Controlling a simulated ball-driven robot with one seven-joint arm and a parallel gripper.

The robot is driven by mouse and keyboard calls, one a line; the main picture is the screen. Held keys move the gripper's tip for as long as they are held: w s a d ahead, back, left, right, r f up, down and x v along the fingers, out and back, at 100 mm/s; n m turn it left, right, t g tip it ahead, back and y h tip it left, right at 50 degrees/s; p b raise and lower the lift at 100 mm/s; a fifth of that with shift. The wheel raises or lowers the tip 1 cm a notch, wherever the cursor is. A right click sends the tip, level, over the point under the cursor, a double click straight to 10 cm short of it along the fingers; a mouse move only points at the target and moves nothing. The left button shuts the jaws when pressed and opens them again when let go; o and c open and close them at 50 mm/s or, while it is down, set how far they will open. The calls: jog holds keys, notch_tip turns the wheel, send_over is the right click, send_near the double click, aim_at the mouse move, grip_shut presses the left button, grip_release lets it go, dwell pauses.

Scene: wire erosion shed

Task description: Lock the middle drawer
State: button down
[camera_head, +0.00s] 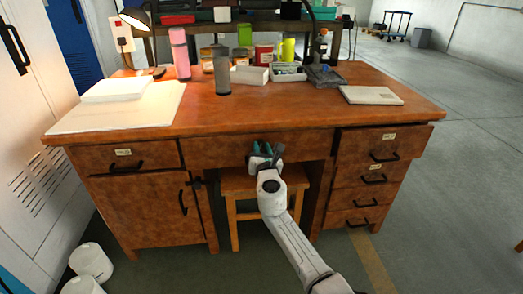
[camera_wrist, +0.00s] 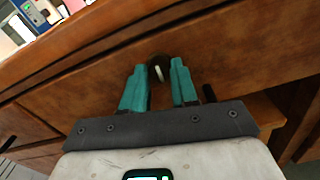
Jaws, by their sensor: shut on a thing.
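The middle drawer (camera_head: 225,150) is the wide wooden front under the desk top, between the left and right cabinets. Its front looks shut. My gripper (camera_head: 265,149) is at this drawer's front, right of its middle. In the wrist view, my gripper (camera_wrist: 164,67) has its teal fingers on either side of a small dark round lock piece with a pale upright bar (camera_wrist: 158,72) on the drawer face. The fingers are closed on it. They partly hide it, and its exact turn angle is hard to tell. In the head view the lock is hidden behind the gripper.
A wooden stool (camera_head: 238,184) stands under the middle drawer, below my gripper. The top right drawer (camera_head: 357,144) sticks out a little. The desk top (camera_head: 290,112) holds a lamp, bottles, jars, boxes and a closed laptop-like slab (camera_head: 371,95).

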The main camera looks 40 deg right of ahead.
jog(key=m+b, duration=0.2)
jog(key=m, duration=0.2)
jog(key=shift+f+m, duration=0.15)
jog(key=shift+m, duration=0.15)
jog(key=m+b, duration=0.2)
jog(key=m, duration=0.2)
jog(key=shift+b, duration=0.4)
jog(key=m+b, duration=0.2)
jog(key=m, duration=0.3)
jog(key=shift+m+b, duration=1.15)
jog(key=shift+m, duration=0.75)
jog(key=c, duration=0.9)
grip_release()
jog(key=shift+o, duration=0.2)
